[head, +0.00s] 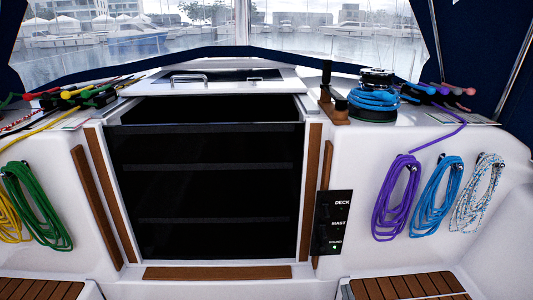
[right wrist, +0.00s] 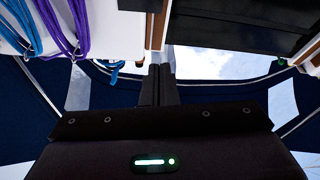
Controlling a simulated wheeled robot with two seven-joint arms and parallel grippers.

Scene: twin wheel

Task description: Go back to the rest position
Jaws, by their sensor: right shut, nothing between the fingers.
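My right gripper (right wrist: 160,70) shows in the right wrist view, its two dark fingers together and nothing between them. Its dark body fills the lower part of that view, with a small lit green indicator on it. I cannot make out either gripper in the head view, and my left gripper is in neither view. A black switch panel (head: 333,222) marked DECK and MAST, with a small green light near its lower label, is right of the dark companionway (head: 205,190).
A winch (head: 373,100) wrapped in blue rope stands on the right ledge. Purple (head: 397,198), blue (head: 437,197) and speckled (head: 477,195) coils hang below. Green (head: 36,207) and yellow (head: 12,215) coils hang left. Slatted wooden seats (head: 405,286) are in front.

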